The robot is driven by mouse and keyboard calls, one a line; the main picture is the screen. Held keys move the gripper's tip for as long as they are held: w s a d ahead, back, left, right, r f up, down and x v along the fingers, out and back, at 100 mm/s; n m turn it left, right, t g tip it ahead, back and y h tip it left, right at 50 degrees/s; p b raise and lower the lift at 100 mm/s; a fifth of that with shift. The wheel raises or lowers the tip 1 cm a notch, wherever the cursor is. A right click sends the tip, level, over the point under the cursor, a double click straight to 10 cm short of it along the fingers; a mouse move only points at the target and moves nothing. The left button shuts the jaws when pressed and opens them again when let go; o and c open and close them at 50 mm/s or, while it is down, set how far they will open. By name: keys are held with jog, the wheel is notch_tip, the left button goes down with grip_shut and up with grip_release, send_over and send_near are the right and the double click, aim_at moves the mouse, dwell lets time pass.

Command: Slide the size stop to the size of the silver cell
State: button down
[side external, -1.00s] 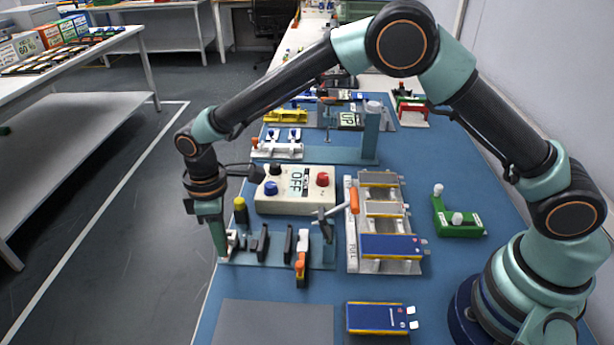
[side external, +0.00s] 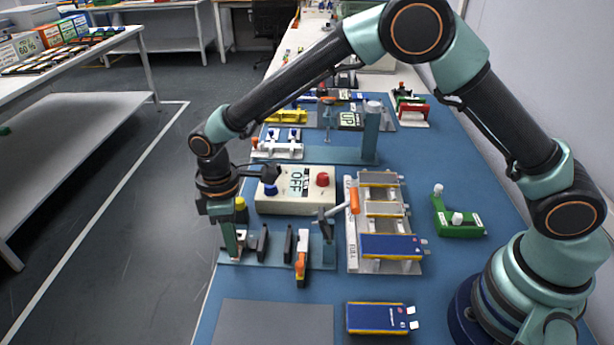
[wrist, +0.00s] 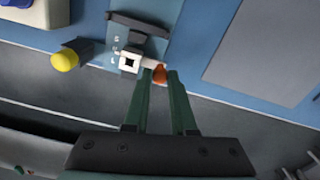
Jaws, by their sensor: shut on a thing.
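In the wrist view my gripper (wrist: 160,76) is shut on the orange knob. In the side view my gripper (side external: 234,252) is low at the fixture's left end, and the white block (side external: 242,237) shows just beside its fingers. A silver-grey flat piece (side external: 380,179), which looks like a silver cell, lies in the white rack; a similar one (side external: 385,208) lies nearer.
Black upright plates (side external: 263,243) and an orange-tipped clamp (side external: 301,265) stand right of my gripper. A yellow-topped post (side external: 240,205) and the control box reading OFF (side external: 285,200) are behind. A blue cell (side external: 390,246) lies in the rack, another (side external: 376,318) nearer.

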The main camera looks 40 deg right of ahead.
jog(key=c, duration=0.7)
grip_release()
jog(key=shift+c, duration=0.2)
jog(key=shift+r, duration=0.15)
notch_tip(320, 180, up, 12)
